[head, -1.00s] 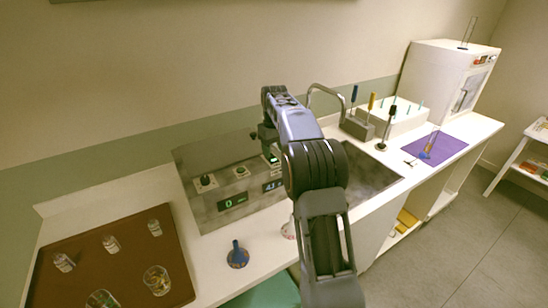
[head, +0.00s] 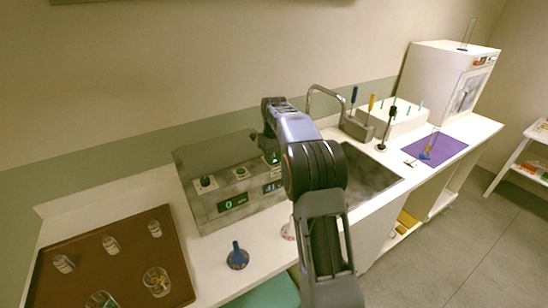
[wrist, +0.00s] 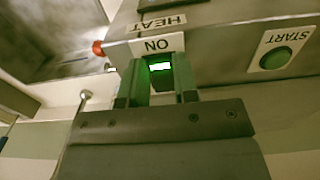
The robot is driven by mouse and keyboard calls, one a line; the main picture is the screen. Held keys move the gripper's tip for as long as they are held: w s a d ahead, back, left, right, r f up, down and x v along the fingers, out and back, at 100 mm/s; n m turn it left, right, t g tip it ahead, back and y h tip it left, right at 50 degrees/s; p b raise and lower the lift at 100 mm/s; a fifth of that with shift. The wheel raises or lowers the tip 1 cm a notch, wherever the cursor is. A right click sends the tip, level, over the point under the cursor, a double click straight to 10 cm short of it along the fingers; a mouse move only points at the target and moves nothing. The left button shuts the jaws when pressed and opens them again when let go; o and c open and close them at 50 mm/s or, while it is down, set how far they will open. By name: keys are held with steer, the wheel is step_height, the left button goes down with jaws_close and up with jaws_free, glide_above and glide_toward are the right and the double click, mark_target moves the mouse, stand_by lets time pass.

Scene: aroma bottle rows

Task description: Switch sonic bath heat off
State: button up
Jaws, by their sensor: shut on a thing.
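The sonic bath (head: 200,172) is a grey box on the counter, with dials and green digital displays on its sloped front panel. The heat switch (wrist: 160,67) glows green in the wrist view, under an upside-down "ON" label and near an upside-down "HEAT" label. My gripper (wrist: 156,84) is at the panel, with one finger on each side of the switch, shut on it. In the head view my gripper (head: 270,148) is at the right end of the bath's panel, and my arm partly hides that end.
A green START button (wrist: 275,58) is beside the heat switch. A blue funnel-like item (head: 237,257) stands in front of the bath. A brown tray (head: 125,285) with several glass jars is at left. The sink (head: 372,178) and faucet are at right.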

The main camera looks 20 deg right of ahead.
steer(key=c, duration=0.3)
steer(key=r+p, duration=0.1)
steer(key=p, duration=0.1)
steer(key=shift+w+g+p, duration=0.1)
steer(key=shift+g+p, duration=0.2)
steer(key=shift+p, duration=0.05)
steer(key=g+p, duration=0.1)
steer(key=p, duration=0.4)
steer(key=shift+w, duration=0.15)
steer(key=shift+w+g+p, duration=0.1)
steer(key=shift+g+p, duration=0.4)
steer(key=shift+w+f, duration=0.1)
steer(key=shift+f, duration=0.2)
steer(key=shift+g+b, duration=0.3)
steer(key=shift+g, duration=0.1)
steer(key=o, duration=0.9)
